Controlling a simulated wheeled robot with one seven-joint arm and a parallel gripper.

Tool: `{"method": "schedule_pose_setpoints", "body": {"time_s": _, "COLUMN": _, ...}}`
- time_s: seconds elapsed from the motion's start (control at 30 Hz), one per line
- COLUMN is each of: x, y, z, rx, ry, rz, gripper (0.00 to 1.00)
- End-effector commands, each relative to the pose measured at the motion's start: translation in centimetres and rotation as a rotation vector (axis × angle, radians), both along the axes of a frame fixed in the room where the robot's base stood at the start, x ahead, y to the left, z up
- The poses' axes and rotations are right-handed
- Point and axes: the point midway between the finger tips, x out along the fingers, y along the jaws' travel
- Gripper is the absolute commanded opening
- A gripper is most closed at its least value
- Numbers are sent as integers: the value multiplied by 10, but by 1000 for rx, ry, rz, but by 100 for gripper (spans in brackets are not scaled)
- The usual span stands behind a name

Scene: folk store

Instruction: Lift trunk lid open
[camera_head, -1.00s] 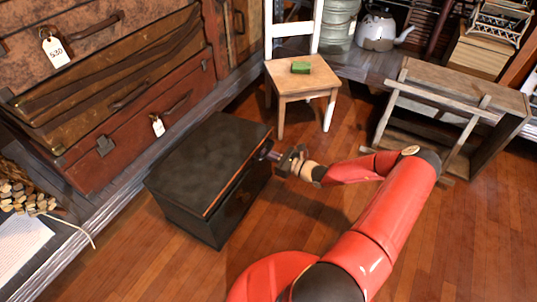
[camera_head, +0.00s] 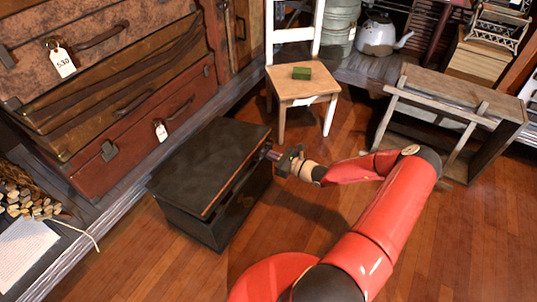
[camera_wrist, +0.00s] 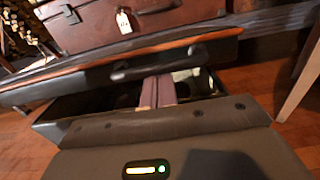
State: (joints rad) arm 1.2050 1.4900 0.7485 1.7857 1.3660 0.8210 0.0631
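The black trunk (camera_head: 228,212) stands on the wooden floor left of centre, its dark lid (camera_head: 205,165) edged with a brown strip. In the wrist view the lid's front edge (camera_wrist: 60,70), with a dark bar handle (camera_wrist: 130,73), is above an open gap, and the trunk's inside shows below it. The lid is slightly raised. My gripper (camera_head: 270,155) is at the trunk's front, near the right end of the lid in the head view. Its two pinkish fingers (camera_wrist: 158,90) lie side by side, with tips by the handle at the lid edge. Whether they touch it is unclear.
Stacked brown suitcases (camera_head: 130,150) stand on a low platform behind the trunk. A white chair with a wooden seat (camera_head: 320,80) holding a green block (camera_head: 302,73) is beyond it. A wooden bench (camera_head: 470,85) is at the right.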

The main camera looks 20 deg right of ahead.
Motion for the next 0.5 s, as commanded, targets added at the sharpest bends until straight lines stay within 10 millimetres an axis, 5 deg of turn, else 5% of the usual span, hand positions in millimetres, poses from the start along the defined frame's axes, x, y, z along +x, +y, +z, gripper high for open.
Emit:
{"method": "schedule_pose_setpoints", "body": {"time_s": 0.23, "x": 3, "y": 2, "z": 21, "rx": 0, "ry": -4, "rz": 1, "gripper": 0}}
{"method": "schedule_pose_setpoints", "body": {"time_s": 0.5, "x": 4, "y": 3, "z": 23, "rx": 1, "ry": -3, "rz": 0, "gripper": 0}}
